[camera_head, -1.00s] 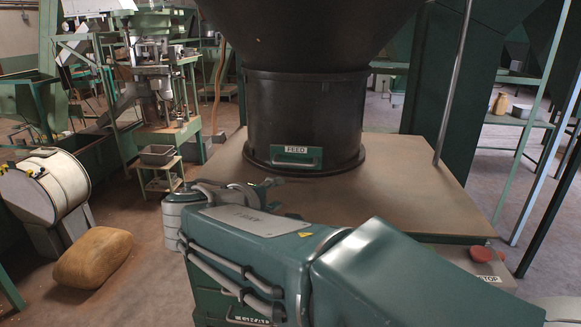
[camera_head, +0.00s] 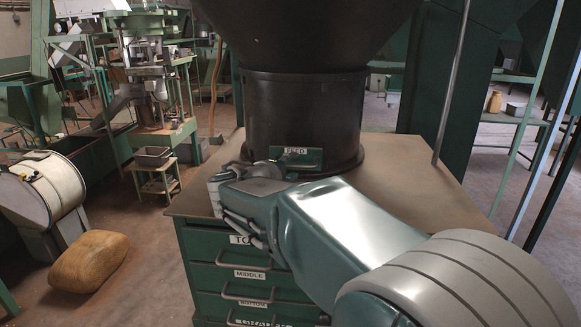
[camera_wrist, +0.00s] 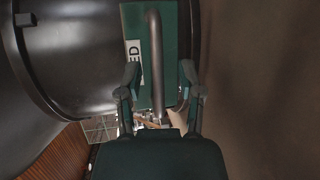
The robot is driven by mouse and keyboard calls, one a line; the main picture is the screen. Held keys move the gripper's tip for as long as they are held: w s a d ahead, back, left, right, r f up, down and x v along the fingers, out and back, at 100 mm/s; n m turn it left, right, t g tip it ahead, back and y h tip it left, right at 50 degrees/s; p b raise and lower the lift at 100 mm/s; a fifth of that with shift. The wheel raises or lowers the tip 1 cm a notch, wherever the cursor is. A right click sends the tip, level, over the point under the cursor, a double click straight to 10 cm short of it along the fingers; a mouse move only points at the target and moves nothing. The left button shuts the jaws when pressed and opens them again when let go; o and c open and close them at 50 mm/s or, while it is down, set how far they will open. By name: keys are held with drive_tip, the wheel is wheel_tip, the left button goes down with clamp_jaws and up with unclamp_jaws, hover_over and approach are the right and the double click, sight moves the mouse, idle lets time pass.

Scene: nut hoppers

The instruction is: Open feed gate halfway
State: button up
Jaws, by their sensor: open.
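The feed gate (camera_head: 313,157) is a green plate with a FEED label, set low on the front of the black hopper's neck (camera_head: 305,112). In the wrist view the gate (camera_wrist: 171,35) stands upright in the picture with its metal bar handle (camera_wrist: 155,60). My gripper (camera_wrist: 160,88) is open, one finger on each side of the handle; I cannot tell whether either touches it. In the head view my gripper (camera_head: 283,164) is at the gate's left part, and my arm hides the area below it.
The hopper stands on a brown-topped green cabinet (camera_head: 420,190) with drawers labelled TOP, MIDDLE and BOTTOM. A metal pole (camera_head: 452,80) rises at the right. A filled sack (camera_head: 88,262) and a white drum (camera_head: 38,190) are on the left. The top's right side is clear.

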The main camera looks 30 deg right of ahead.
drive_tip(key=shift+d, duration=0.55)
drive_tip(key=shift+a, duration=0.15)
clamp_jaws()
drive_tip(key=shift+a, duration=0.1)
drive_tip(key=shift+s, duration=0.1)
drive_tip(key=shift+s+a+f, duration=0.1)
drive_tip(key=shift+s+a, duration=0.45)
drive_tip(key=shift+s, duration=0.25)
drive_tip(key=shift+s+a, duration=0.55)
drive_tip(key=shift+s, duration=0.25)
unclamp_jaws()
drive_tip(key=shift+a, duration=0.15)
